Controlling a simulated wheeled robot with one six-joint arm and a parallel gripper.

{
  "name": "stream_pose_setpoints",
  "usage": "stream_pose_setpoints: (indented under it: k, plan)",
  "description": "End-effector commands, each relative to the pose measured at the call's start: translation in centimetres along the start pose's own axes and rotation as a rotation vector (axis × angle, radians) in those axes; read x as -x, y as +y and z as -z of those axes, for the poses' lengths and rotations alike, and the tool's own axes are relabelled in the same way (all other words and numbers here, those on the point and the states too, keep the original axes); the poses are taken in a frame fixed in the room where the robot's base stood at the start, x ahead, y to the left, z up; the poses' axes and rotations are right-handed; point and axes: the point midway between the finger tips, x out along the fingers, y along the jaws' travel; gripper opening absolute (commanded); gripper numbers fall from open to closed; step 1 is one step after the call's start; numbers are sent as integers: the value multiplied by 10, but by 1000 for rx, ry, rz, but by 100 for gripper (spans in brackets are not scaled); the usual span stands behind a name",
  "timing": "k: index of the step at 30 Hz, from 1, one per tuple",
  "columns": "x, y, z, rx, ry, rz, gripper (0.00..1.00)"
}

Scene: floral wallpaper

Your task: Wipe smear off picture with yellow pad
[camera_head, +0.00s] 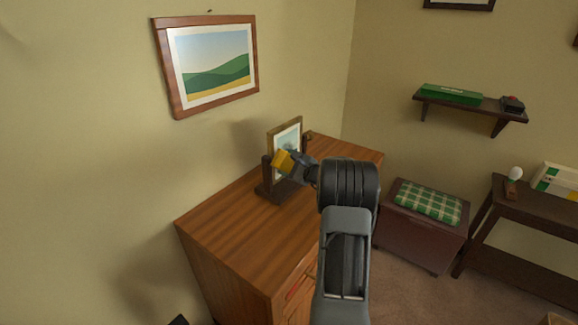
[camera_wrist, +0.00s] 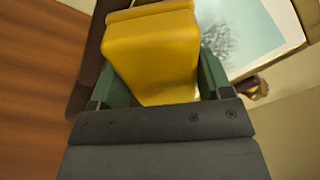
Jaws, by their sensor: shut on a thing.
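The yellow pad (camera_wrist: 152,55) is between the jaws of my gripper (camera_wrist: 160,92), which is shut on it. In the head view the pad (camera_head: 283,161) is in front of the lower left of a small framed picture (camera_head: 291,137) standing on a wooden cabinet. In the wrist view the picture (camera_wrist: 270,25) shows a grey speckled smear (camera_wrist: 222,38) on a pale teal area, just right of the pad. The pad hides part of the picture and frame. I cannot tell whether the pad touches the picture.
The picture stands in a dark wooden stand (camera_head: 270,190) on the cabinet top (camera_head: 235,215), whose left part is clear. A framed landscape (camera_head: 212,65) hangs on the wall above. A stool with a green checked cushion (camera_head: 428,200) stands right of the cabinet.

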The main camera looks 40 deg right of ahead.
Motion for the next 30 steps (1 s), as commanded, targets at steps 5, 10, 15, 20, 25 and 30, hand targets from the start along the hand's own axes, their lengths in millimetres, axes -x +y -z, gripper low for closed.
stream_pose_setpoints:
  k: [5, 10, 15, 20, 25, 30]
  plan:
    - [0, -10, 11, 1, 0, 1, 50]
    - [0, -20, 20, 1, 0, 1, 50]
    - [-1, -24, 25, 1, 0, 0, 50]
    - [-1, -29, 29, 1, 0, 0, 50]
    - [-3, -40, 40, 1, 1, 2, 50]
    - [-5, -48, 48, 1, 0, 1, 50]
